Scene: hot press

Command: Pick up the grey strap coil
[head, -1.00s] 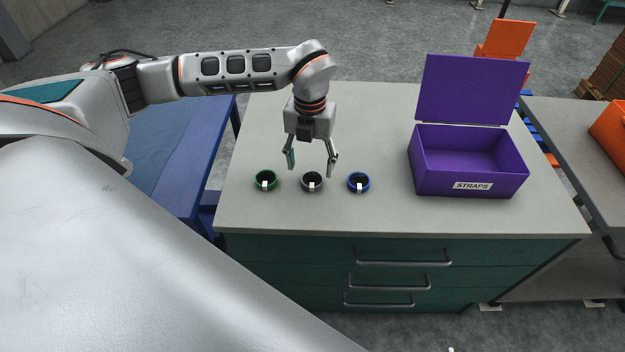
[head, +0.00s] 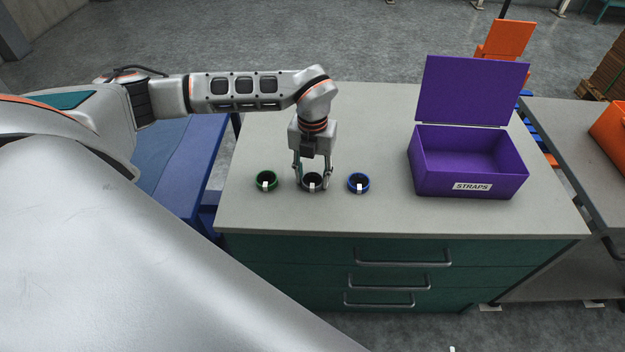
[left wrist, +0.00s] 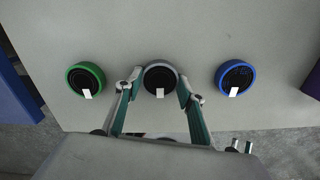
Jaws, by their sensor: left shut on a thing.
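The grey strap coil (head: 312,180) sits on the grey worktop, between a green coil and a blue coil. It has a dark centre and a white tag, and also shows at the middle of the left wrist view (left wrist: 160,78). My left gripper (head: 312,184) points down with one finger on each side of the grey coil. In the left wrist view the fingertips (left wrist: 160,90) are closed against its left and right sides. The coil appears to rest on the worktop still. My right gripper is not in view.
The green coil (head: 266,181) stands just left and the blue coil (head: 358,183) just right, both apart from the fingers. An open purple box (head: 470,185) labelled STRAPS, lid raised, stands on the right of the worktop (head: 380,110). The worktop between blue coil and box is clear.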

